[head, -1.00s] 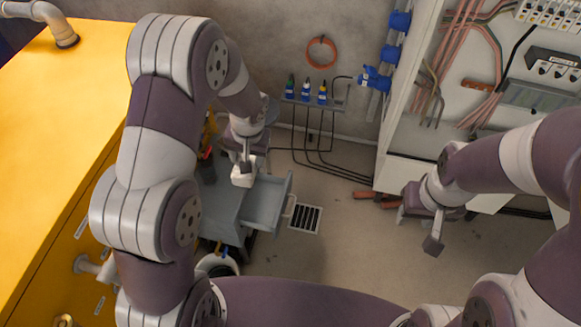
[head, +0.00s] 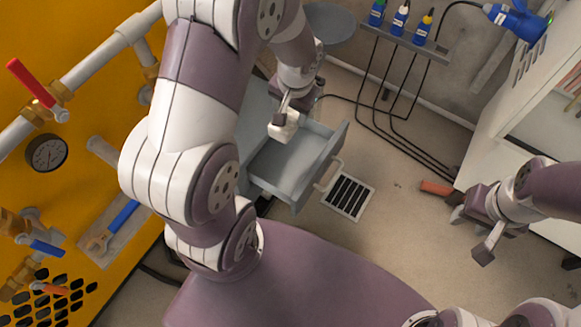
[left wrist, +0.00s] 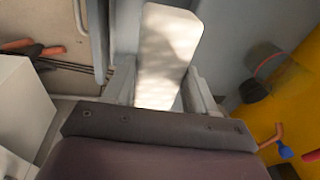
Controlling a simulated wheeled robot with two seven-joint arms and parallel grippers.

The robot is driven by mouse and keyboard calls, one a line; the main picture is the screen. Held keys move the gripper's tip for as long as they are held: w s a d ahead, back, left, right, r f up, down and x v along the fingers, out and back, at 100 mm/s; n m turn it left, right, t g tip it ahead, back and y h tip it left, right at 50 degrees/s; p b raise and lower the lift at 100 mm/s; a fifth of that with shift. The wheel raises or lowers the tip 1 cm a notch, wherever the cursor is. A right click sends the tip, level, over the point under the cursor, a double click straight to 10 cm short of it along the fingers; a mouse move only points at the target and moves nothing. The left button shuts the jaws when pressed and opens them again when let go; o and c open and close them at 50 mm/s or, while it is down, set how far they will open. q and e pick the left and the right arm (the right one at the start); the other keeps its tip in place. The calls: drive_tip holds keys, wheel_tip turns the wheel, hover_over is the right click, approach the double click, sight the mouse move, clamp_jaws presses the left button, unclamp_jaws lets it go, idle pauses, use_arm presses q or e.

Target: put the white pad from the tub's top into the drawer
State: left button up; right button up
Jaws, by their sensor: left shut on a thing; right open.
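My left gripper (head: 287,106) is shut on the white pad (head: 283,127). In the left wrist view the pad (left wrist: 166,50) stands out between the two fingers. In the head view the pad shows over the rear part of the open grey drawer (head: 327,160), near the cabinet's edge. Its exact height above the drawer is hard to tell. The drawer is pulled out to the right, with its handle (head: 328,174) on the front, and its visible floor looks empty. My right gripper (head: 486,247) is open, well to the right of the drawer and away from it.
A yellow panel (head: 75,195) with pipes, valves and a gauge (head: 47,153) stands at the left. A grey round top (head: 331,23) lies behind the left gripper. Small bottles (head: 400,20) stand on a wall shelf. A floor grate (head: 348,196) lies right of the drawer.

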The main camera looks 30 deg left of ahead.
sight(294, 131)
use_arm(q)
wheel_tip(294, 131, down, 14)
drive_tip(key=b, duration=0.6)
drive_tip(key=shift+r, duration=0.15)
drive_tip(key=shift+f+b, duration=1.3)
drive_tip(key=shift+f, duration=0.5)
drive_tip(key=shift+f, duration=0.2)
drive_tip(key=o, duration=1.2)
drive_tip(key=shift+c, duration=0.2)
drive_tip(key=shift+r, duration=0.3)
drive_tip(key=r+p, duration=0.2)
drive_tip(key=r, duration=0.2)
drive_tip(key=s+d+r+p, duration=0.1)
drive_tip(key=r+p, duration=0.1)
drive_tip(key=r, duration=0.2)
drive_tip(key=r+p, duration=0.2)
drive_tip(key=r, duration=0.1)
drive_tip(key=shift+s+d+r, duration=0.2)
drive_tip(key=shift+d+r, duration=0.1)
drive_tip(key=shift+r, duration=0.1)
drive_tip(key=s+d+r+h, duration=0.1)
drive_tip(key=s+d+r, duration=0.2)
drive_tip(key=s+r, duration=0.3)
drive_tip(key=shift+s+d+r, duration=0.35)
drive_tip(key=shift+s, duration=0.5)
